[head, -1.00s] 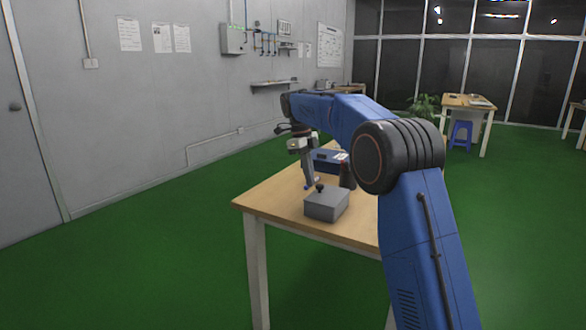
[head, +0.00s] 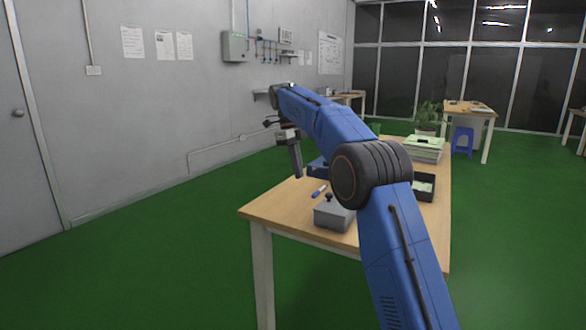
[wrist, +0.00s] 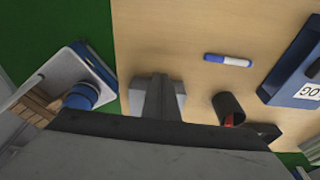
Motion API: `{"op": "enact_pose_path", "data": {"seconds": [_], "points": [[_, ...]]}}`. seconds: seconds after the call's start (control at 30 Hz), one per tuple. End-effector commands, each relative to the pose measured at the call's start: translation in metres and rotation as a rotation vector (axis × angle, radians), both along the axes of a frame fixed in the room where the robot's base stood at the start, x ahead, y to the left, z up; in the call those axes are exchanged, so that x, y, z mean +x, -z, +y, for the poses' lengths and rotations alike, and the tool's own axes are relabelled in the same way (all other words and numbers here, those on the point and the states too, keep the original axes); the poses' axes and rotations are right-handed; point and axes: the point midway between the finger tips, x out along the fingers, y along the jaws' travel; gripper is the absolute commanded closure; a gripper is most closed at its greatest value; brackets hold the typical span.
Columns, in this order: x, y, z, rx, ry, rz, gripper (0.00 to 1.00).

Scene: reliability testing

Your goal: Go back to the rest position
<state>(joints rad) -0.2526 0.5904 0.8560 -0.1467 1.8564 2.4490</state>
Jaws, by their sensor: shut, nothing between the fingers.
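My gripper (head: 299,174) hangs above the left part of the wooden table, pointing down, with its fingers together and nothing between them. Its closed fingers also show at the middle of the wrist view (wrist: 157,84). My blue arm reaches forward over the table and hides part of it. A blue-and-white marker (head: 319,191) lies on the table below and to the right of my gripper. It also lies on bare wood in the wrist view (wrist: 228,60), apart from the fingers.
A grey box with a black knob (head: 334,216) stands at the table's (head: 265,209) near edge. The wrist view shows a dark cup (wrist: 229,106).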

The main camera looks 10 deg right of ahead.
Motion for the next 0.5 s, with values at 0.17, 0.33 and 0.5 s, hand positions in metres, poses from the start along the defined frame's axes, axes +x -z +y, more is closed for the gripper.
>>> {"op": "enact_pose_path", "data": {"seconds": [0.17,0.33,0.5], "points": [[0.009,-0.003,0.012,-0.001,0.0,-0.001,1.0],[0.01,-0.005,0.015,0.002,-0.007,-0.001,1.0],[-0.006,-0.02,0.003,0.022,-0.091,-0.006,1.0]]}}
